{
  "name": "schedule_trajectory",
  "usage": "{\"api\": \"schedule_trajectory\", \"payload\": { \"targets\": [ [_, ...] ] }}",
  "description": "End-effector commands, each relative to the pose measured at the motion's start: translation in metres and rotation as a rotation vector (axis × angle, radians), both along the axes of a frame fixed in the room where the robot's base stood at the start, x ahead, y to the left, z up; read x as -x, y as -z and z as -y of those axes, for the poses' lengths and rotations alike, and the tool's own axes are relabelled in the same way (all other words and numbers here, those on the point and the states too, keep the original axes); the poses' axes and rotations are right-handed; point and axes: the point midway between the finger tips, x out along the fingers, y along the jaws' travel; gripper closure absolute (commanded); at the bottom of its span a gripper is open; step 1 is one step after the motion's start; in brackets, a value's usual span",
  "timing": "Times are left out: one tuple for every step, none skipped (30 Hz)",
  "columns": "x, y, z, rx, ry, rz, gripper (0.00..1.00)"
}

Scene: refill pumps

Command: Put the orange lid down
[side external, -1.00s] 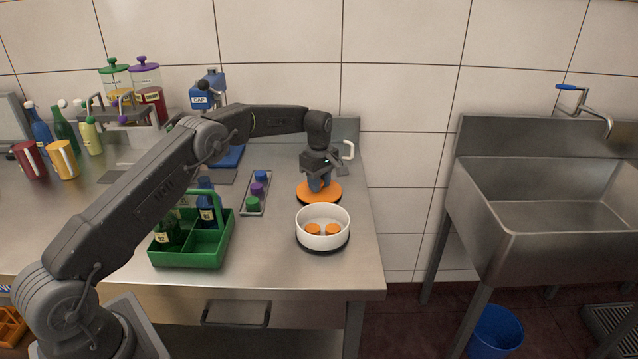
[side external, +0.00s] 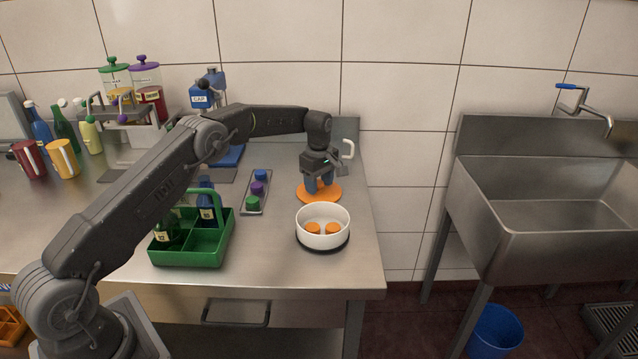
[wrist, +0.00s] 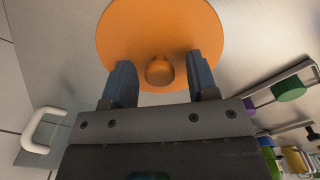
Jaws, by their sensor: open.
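The orange lid (side external: 319,195) lies flat on the steel counter behind the white pot. In the wrist view the lid (wrist: 160,25) shows as an orange disc with a round knob (wrist: 159,71) near its edge closest to the camera. My gripper (side external: 320,188) is just above the lid. In the wrist view its two blue-grey fingers (wrist: 160,80) stand apart on either side of the knob, with gaps between finger and knob. The gripper is open and holds nothing.
The white pot (side external: 323,212) with two orange pieces (side external: 312,228) inside stands in front of the lid. A tray of coloured caps (side external: 243,208) and a green caddy (side external: 190,258) with bottles are to the left. A white handle (side external: 348,150) stands behind. The counter's right edge is close.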

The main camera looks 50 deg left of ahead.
Motion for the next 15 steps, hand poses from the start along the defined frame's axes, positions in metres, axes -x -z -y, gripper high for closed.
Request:
{"api": "schedule_trajectory", "payload": {
  "targets": [
    [-0.001,-0.006,0.0,-0.001,0.0,0.003,0.47],
    [-0.001,-0.01,0.0,-0.001,0.0,0.004,0.47],
    [-0.001,-0.016,0.0,-0.001,0.0,0.005,0.47],
    [-0.001,-0.021,0.0,-0.001,0.0,0.005,0.47],
    [-0.001,-0.027,0.0,-0.001,0.0,0.004,0.47],
    [-0.001,-0.036,0.0,-0.001,0.0,0.006,0.47],
    [-0.001,-0.043,0.0,-0.001,0.0,0.006,0.47],
    [-0.001,-0.049,0.0,-0.002,0.0,0.007,0.47],
    [-0.001,-0.058,0.0,-0.001,0.0,0.006,0.47],
    [-0.001,-0.064,0.0,-0.001,0.0,0.006,0.47],
    [-0.001,-0.071,0.0,-0.001,0.0,0.005,0.47],
    [-0.001,-0.079,0.0,-0.001,0.0,0.005,0.47],
    [-0.001,-0.085,0.0,-0.001,0.0,0.006,0.47],
    [-0.001,-0.09,0.0,-0.001,0.0,0.005,0.47],
    [-0.001,-0.097,0.0,-0.001,0.0,0.005,0.47]
  ]
}}
